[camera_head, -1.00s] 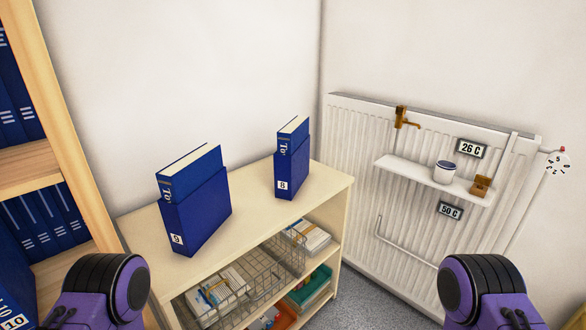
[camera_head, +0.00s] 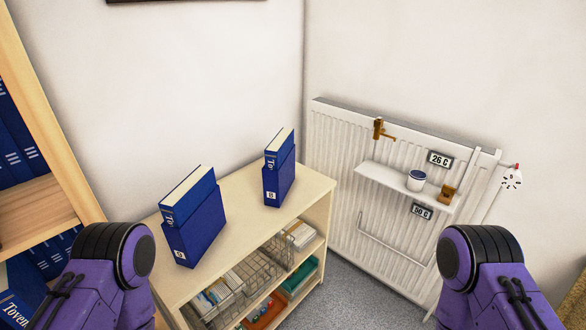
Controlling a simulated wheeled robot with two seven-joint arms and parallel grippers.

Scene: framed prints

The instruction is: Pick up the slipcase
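Two blue slipcases, each with a blue book standing in it, are on top of a low cream shelf unit (camera_head: 235,200). The nearer slipcase (camera_head: 200,232), labelled 9, is on the left part of the top. The farther slipcase (camera_head: 281,184), labelled 8, stands toward the right back. Both are upright. My purple left arm comes in at the lower left and my purple right arm at the lower right. Neither gripper's fingers are in view, and no part of my arms visibly touches a slipcase.
A tall wooden bookcase (camera_head: 40,110) with blue volumes stands at the left. A white radiator (camera_head: 335,190) carries a small shelf (camera_head: 385,182) with a cup (camera_head: 416,181). Grey floor (camera_head: 355,290) is free at the right.

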